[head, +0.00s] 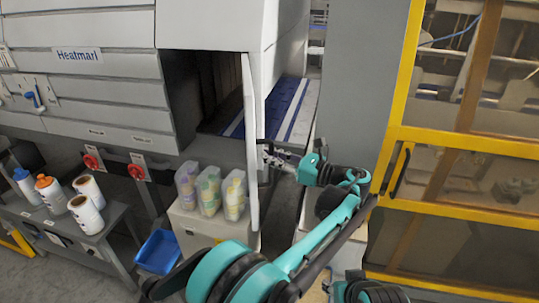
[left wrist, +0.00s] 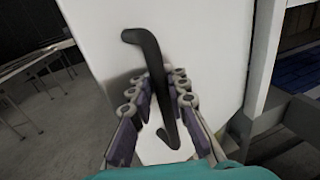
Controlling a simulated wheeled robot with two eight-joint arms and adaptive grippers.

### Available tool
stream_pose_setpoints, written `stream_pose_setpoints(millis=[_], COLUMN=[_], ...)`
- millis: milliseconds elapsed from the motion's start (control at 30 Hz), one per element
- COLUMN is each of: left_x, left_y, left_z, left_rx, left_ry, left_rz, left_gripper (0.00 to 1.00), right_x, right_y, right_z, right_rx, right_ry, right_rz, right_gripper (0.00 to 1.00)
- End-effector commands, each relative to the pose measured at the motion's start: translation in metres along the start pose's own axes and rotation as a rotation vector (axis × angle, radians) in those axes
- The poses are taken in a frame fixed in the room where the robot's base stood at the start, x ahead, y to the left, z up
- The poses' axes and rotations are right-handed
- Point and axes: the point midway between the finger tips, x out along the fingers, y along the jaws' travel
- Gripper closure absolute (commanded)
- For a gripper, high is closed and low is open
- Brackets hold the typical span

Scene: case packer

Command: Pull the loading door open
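The loading door is a white panel (head: 250,140), seen nearly edge-on in the head view. It stands swung out from the grey machine, with a dark opening (head: 185,95) to its left. In the left wrist view the door's white face (left wrist: 215,45) fills the middle. A black bent bar handle (left wrist: 153,62) is fixed on it. My left gripper (head: 268,155) is at the door's right side. In the left wrist view its fingers (left wrist: 165,85) lie on both sides of the handle and close in on it. My right gripper is not in view.
Clear containers (head: 209,192) stand on a box left of the door's lower edge. A blue bin (head: 158,252) is on the floor. A bench with bottles (head: 87,215) is at left. A yellow-framed guard (head: 400,130) stands close on the right.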

Motion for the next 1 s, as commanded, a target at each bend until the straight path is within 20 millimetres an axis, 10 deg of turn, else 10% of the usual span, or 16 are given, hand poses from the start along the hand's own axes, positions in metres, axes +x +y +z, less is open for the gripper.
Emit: stream_pose_setpoints(millis=[467, 1000], left_x=[-0.008, -0.111], left_y=[-0.002, 0.000], left_z=[0.002, 0.001], left_rx=[-0.002, -0.002], left_ry=[-0.004, -0.004], left_rz=[-0.005, -0.005], left_gripper=[0.66, 0.66], right_x=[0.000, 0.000], right_y=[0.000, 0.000], right_z=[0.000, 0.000], right_rx=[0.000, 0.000], right_ry=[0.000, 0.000], right_rz=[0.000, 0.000], right_gripper=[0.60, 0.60])
